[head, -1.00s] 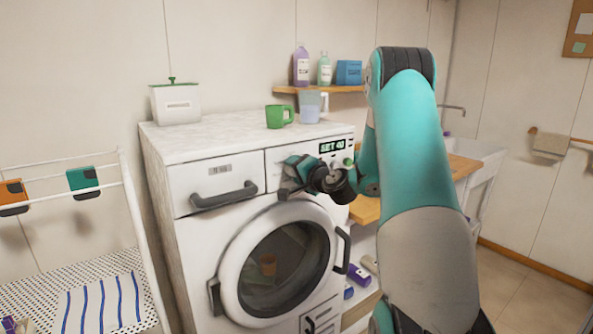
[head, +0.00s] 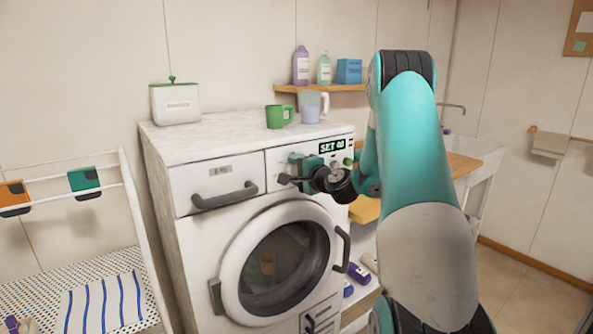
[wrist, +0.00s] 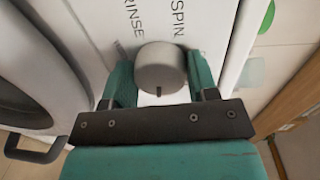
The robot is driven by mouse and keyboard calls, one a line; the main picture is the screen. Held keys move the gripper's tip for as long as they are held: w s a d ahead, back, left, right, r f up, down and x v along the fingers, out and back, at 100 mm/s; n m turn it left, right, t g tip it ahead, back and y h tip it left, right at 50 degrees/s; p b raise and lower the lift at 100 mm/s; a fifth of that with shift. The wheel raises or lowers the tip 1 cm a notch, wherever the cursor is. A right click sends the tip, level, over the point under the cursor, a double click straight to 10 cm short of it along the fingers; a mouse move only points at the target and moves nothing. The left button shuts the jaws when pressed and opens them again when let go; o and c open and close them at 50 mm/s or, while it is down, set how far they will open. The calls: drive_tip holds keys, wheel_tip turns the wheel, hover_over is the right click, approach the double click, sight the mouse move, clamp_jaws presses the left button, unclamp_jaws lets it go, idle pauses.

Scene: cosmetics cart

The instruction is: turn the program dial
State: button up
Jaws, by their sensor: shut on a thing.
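The program dial (wrist: 160,66) is a round light-grey knob with a dark pointer mark on its near side in the wrist view. The words RINSE and SPIN are printed beside it on the white panel. My gripper (wrist: 161,80) has one teal finger on each side of the dial and is shut on it. In the head view my gripper (head: 293,174) is at the upper front of the white washing machine (head: 196,262), and it largely hides the dial. The display (head: 332,146) above reads SET 40.
The drawer handle (head: 224,196) sticks out left of my gripper, and the round door (head: 285,267) is below. A green mug (head: 276,117) and a pale jug (head: 310,107) stand on top. A drying rack (head: 145,235) is at the left.

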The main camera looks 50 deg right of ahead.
drive_tip(key=o, duration=0.9)
drive_tip(key=b+v, duration=0.7)
drive_tip(key=v, duration=1)
drive_tip(key=shift+s+r, duration=0.1)
drive_tip(key=shift+s, duration=0.15)
